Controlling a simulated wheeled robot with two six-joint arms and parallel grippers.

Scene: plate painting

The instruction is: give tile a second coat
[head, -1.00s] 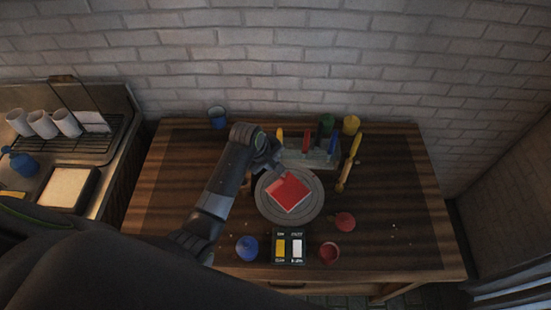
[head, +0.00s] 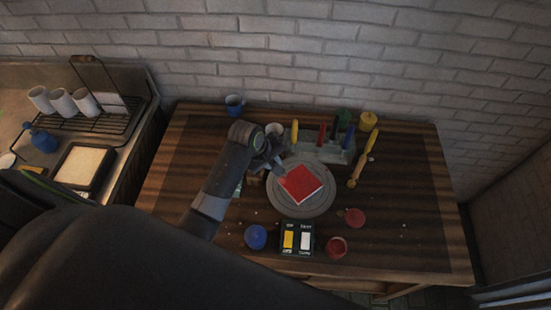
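A square tile (head: 301,184) with a red top lies on a round grey turntable (head: 300,209) in the middle of the wooden table. My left gripper (head: 272,163) is just left of the tile, over the turntable's left edge. Its fingers are small and dark, so I cannot tell whether they are open or hold anything. Brushes with yellow (head: 295,130), red (head: 321,134) and blue handles stand in a rack (head: 310,153) behind the turntable. An open red paint pot (head: 336,247) stands at the front right. My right gripper is not in view.
A box with a yellow and a white switch (head: 297,239) sits in front of the turntable. A blue pot (head: 256,237) is left of it. A yellow-handled tool (head: 363,160) lies right of the rack. The table's right side is mostly clear.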

